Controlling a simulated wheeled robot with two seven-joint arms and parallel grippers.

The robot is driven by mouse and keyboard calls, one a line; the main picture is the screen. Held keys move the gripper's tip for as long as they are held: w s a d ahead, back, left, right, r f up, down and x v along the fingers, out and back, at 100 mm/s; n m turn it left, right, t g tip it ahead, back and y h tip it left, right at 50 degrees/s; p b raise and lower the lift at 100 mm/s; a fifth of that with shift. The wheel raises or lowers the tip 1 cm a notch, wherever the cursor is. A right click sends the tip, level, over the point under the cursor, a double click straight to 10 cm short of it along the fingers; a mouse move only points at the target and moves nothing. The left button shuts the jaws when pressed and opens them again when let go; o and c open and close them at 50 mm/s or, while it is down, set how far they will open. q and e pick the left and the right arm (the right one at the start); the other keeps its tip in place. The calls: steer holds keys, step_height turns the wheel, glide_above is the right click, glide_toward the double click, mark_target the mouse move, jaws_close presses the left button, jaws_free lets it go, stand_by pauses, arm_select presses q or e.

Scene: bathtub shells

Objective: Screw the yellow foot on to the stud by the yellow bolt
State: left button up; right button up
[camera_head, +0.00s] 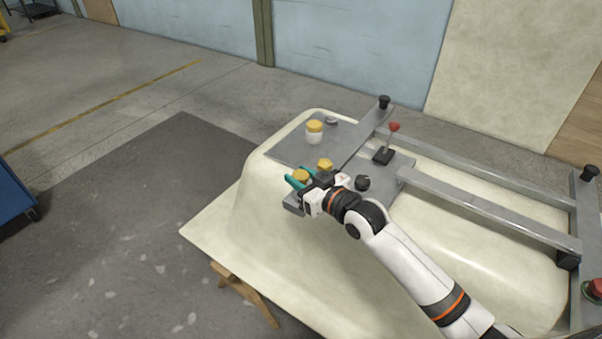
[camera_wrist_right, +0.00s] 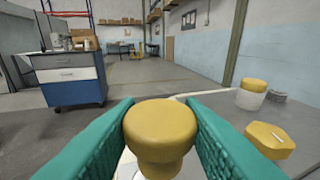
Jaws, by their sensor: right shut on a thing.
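The yellow foot (camera_head: 300,175) is a round cap with a narrower neck. It sits between the teal fingers of my right gripper (camera_head: 300,180), which is shut on it. In the right wrist view the foot (camera_wrist_right: 160,127) is upright between both fingers, with a pale part just under it; the stud cannot be made out. The yellow bolt (camera_head: 324,164) has a hexagonal head and stands on the grey plate just behind the gripper. It also shows at the right of the wrist view (camera_wrist_right: 270,139). My left gripper is not in view.
A white cylinder with a yellow top (camera_head: 314,133) stands farther back on the grey plate (camera_head: 285,151). A red-knobbed lever (camera_head: 391,139) and metal frame rails (camera_head: 490,205) lie to the right. The cream tub shell (camera_head: 262,225) is underneath. A blue cabinet (camera_wrist_right: 70,80) stands beyond.

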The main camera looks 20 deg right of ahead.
steer(key=shift+f+p, duration=0.1)
steer(key=shift+p, duration=0.9)
stand_by(1.6)
steer(key=shift+f+b, duration=0.8)
steer(key=shift+f, duration=0.5)
steer(key=o, duration=1.1)
steer(key=shift+c, duration=0.2)
steer(key=v, duration=1.2)
